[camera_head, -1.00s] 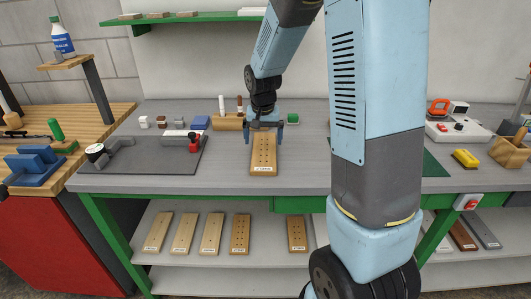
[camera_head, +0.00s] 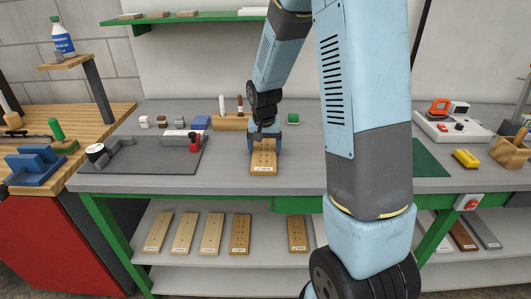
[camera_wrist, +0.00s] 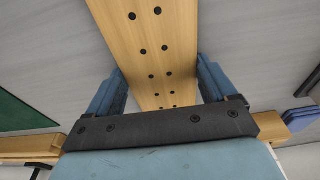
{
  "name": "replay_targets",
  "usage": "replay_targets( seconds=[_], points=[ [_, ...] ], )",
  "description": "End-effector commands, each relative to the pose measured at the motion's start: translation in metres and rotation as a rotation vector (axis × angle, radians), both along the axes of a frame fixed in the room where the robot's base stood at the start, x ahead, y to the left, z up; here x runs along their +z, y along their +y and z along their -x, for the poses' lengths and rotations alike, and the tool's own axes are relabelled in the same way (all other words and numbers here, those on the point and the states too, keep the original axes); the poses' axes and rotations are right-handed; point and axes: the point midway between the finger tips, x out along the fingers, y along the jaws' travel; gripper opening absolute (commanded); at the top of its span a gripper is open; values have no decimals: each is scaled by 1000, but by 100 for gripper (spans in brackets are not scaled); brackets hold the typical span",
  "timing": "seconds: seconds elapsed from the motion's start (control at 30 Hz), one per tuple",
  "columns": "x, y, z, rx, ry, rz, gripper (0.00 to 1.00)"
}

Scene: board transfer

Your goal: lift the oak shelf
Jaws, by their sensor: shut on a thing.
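The oak shelf (camera_head: 263,158), a light wooden board with rows of dark holes and a white label at its near end, is on the grey workbench top in the head view. My gripper (camera_head: 264,142) is down at its far part, with one blue finger on each side. In the wrist view the shelf (camera_wrist: 152,30) runs between the two fingers of my gripper (camera_wrist: 162,85), which are shut on its long edges. The head view shows no clear gap under the shelf. The label text is too small to read.
A dark mat (camera_head: 150,155) with a clamp-like tool lies to the left. A wooden block with handles (camera_head: 230,122) stands just behind the gripper. Several similar boards (camera_head: 211,233) lean on the lower shelf. Bare bench lies right of the oak shelf.

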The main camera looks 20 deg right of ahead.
Motion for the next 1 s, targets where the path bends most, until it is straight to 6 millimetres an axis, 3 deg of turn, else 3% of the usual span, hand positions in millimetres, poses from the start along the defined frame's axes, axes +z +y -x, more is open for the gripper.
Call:
replay_targets(
  seconds=[0.17,0.43,0.57,0.77,1.0],
  points=[
    [0,0,0,0,0,0,47],
    [2,0,0,-1,-1,0,47],
    [13,0,-1,-1,-3,0,47],
    [51,0,-1,-1,-6,0,47],
    [119,0,-1,-2,-6,0,47]
  ],
)
